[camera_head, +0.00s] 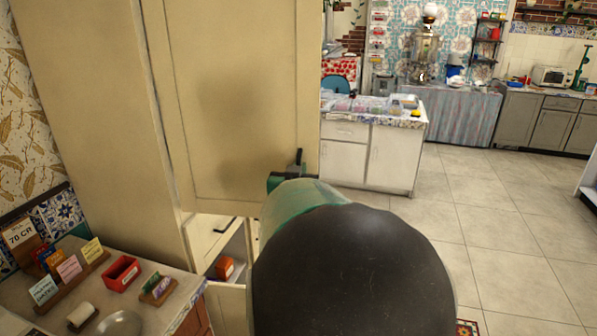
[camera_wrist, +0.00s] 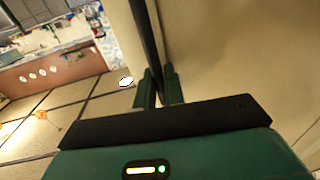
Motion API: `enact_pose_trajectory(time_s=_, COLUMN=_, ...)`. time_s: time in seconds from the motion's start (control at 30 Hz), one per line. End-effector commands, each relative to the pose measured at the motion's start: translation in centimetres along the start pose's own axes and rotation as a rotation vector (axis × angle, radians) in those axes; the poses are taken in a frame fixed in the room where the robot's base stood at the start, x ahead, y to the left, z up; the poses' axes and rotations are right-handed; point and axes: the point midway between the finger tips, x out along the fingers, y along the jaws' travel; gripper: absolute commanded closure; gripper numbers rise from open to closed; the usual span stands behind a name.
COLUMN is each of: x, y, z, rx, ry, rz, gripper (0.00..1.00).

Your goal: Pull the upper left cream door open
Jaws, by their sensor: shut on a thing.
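The upper cream door (camera_head: 235,95) is a tall framed panel at the centre left in the head view. Its cream face also fills the right side of the wrist view (camera_wrist: 235,50). A dark upright handle (camera_head: 299,158) stands near its lower right edge. My gripper (camera_head: 287,178) is at that handle, partly hidden by my own arm. In the wrist view, the two green fingers of my gripper (camera_wrist: 160,88) are closed around the dark handle bar (camera_wrist: 149,40). I cannot tell from these frames whether the door stands ajar.
Below the door, a lower compartment shows an orange box (camera_head: 225,267) and a dark handle (camera_head: 225,225). A counter with a red tray (camera_head: 122,272) and small signs is at lower left. Tiled floor (camera_head: 500,235) is clear to the right, before a white island (camera_head: 368,155).

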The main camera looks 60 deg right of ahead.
Motion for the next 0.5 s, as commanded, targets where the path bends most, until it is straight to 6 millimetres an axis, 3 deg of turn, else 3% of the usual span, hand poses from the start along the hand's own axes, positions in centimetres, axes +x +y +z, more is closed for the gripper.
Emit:
enact_pose_trajectory(time_s=0.3, x=-0.05, y=-0.43, z=-0.06, rx=-0.003, ry=0.001, rz=-0.009, gripper=1.0)
enact_pose_trajectory(time_s=0.33, x=-0.07, y=-0.43, z=-0.05, rx=-0.003, ry=0.001, rz=-0.009, gripper=0.85)
enact_pose_trajectory(time_s=0.4, x=-0.1, y=-0.38, z=-0.04, rx=-0.002, ry=0.001, rz=-0.008, gripper=0.75)
enact_pose_trajectory(time_s=0.5, x=-0.15, y=-0.25, z=-0.03, rx=-0.001, ry=0.001, rz=-0.005, gripper=0.75)
